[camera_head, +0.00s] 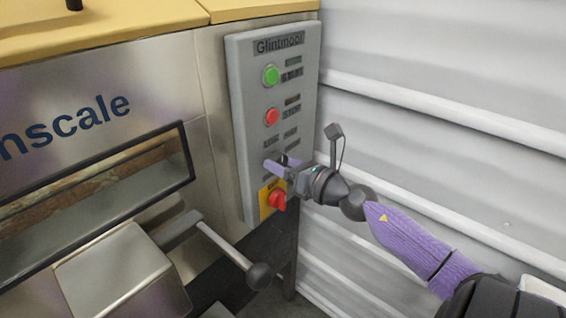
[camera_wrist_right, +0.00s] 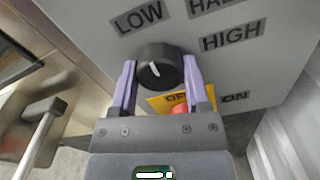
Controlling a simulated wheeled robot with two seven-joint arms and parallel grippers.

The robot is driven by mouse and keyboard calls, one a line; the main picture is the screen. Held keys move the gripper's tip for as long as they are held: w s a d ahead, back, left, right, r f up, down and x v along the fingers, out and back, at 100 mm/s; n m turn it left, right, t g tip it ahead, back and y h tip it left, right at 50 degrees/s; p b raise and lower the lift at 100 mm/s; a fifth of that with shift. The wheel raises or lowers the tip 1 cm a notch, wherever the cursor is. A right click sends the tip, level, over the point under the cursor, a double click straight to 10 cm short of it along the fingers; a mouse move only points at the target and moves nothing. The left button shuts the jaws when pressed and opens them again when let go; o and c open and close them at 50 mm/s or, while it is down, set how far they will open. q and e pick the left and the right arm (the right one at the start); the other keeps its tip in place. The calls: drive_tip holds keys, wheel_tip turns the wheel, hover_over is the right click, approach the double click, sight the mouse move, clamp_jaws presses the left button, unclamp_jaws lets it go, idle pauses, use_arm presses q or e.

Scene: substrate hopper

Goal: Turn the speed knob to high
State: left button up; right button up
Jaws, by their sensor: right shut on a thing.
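The black speed knob (camera_wrist_right: 160,66) sits on the grey control panel (camera_head: 243,130), below and between the LOW (camera_wrist_right: 138,16), HALF and HIGH (camera_wrist_right: 232,36) labels. Its white mark slants towards the upper left, on the LOW side. My right gripper (camera_head: 281,166) is shut on the knob, with one purple finger on each side of it in the right wrist view. In the head view the fingers hide most of the knob. My left gripper is not in view.
A red rotary switch (camera_head: 278,198) on a yellow plate sits just below the knob. A green button (camera_head: 271,75) and a red button (camera_head: 271,117) are above. A ball-ended lever (camera_head: 258,275) stands out lower left. A ribbed white wall (camera_head: 440,70) is at the right.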

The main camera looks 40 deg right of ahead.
drive_tip(key=m+p, duration=0.2)
drive_tip(key=m, duration=0.1)
drive_tip(key=shift+r+m+p, duration=0.2)
drive_tip(key=shift+m+p, duration=0.1)
drive_tip(key=m+p, duration=0.2)
drive_tip(key=m, duration=0.1)
drive_tip(key=shift+m, duration=0.4)
drive_tip(key=m+p, duration=0.3)
drive_tip(key=m, duration=0.1)
drive_tip(key=m+p, duration=0.1)
drive_tip(key=m, duration=0.2)
drive_tip(key=shift+f, duration=0.1)
drive_tip(key=shift+m+p, duration=0.75)
drive_tip(key=shift+m, duration=0.45)
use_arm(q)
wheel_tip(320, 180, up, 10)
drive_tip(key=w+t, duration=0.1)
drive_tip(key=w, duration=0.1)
use_arm(e)
drive_tip(key=shift+f+m, duration=0.1)
drive_tip(key=shift+m, duration=0.2)
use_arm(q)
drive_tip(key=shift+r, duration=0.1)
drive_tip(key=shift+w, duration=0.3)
use_arm(e)
drive_tip(key=o, duration=1.3)
